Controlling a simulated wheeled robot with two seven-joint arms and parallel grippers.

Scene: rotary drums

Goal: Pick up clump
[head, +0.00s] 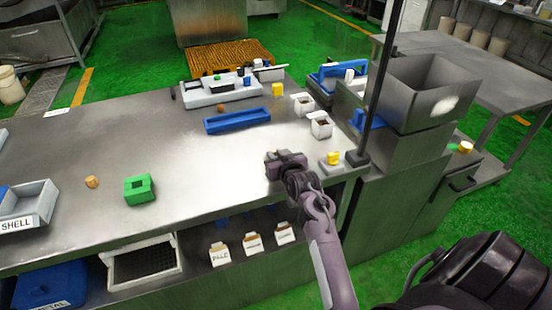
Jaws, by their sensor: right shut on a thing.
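My right gripper (271,167) is low over the right part of the steel table (190,165), its arm coming up from the bottom. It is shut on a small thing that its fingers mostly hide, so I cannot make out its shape. One small brown lump (92,182) lies on the table at the left, well apart from the gripper. Another small brown lump (221,107) lies farther back, near the blue tray. I cannot tell which lump is the clump. My left gripper is out of view.
A green block (139,188) and a grey SHELL bin (28,204) are on the left. A dark post (376,90) rises at the right. The table's left middle is mostly clear.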

